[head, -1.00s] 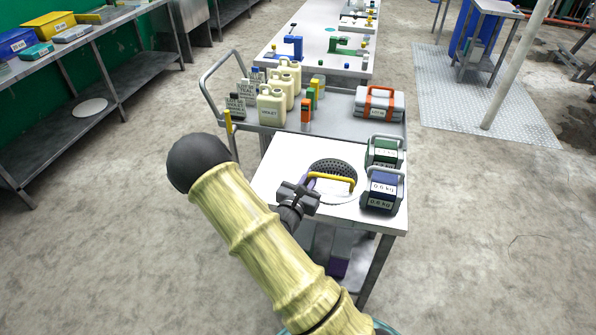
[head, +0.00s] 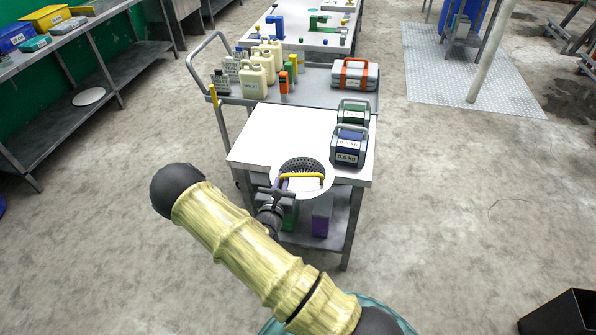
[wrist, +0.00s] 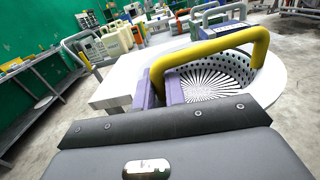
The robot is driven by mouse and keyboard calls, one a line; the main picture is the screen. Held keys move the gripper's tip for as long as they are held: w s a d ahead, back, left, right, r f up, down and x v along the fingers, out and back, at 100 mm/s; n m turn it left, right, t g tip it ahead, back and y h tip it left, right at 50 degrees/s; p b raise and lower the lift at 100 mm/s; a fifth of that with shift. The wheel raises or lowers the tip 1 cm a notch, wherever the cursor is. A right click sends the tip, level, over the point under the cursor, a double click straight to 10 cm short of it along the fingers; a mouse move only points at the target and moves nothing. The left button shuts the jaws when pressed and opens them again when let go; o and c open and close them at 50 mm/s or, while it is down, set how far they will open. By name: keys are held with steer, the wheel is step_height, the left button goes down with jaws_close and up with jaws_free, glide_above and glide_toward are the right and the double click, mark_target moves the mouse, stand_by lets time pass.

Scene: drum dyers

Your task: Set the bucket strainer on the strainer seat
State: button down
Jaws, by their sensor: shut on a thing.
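The bucket strainer (head: 303,163) is a dark perforated basket with a wide white rim and a yellow arched handle (head: 302,177). My gripper (head: 284,184) is shut on the handle near its left end. In the wrist view the purple fingers (wrist: 159,92) clasp the yellow handle (wrist: 215,46), with the perforated basket (wrist: 225,76) behind it. The strainer is roughly level at the front edge of the white-topped table (head: 262,140), its rim reaching past that edge. Whether it is clear of the top is hard to tell. I cannot make out the strainer seat.
A green weight block (head: 352,113) and a blue one (head: 347,148) stand at the table's right. Behind is a cart with cream jugs (head: 254,82) and an orange-banded case (head: 355,74). A black bin (head: 562,318) is at lower right. Floor to the right is clear.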

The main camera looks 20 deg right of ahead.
steer(key=s+a+f+n+t+y, duration=0.1)
steer(key=s+a+f+n+y, duration=0.2)
steer(key=f+y, duration=0.2)
steer(key=s+a+f+n+t+y, duration=0.1)
steer(key=s+a+f+n+y, duration=0.2)
steer(key=s+f+y, duration=0.1)
step_height(320, 180, down, 3)
steer(key=shift+a+r+n+t+y, duration=0.15)
steer(key=shift+a+n+t+y, duration=0.15)
steer(key=shift+a+t+y, duration=0.15)
steer(key=shift+s+d, duration=0.1)
steer(key=shift+s, duration=0.05)
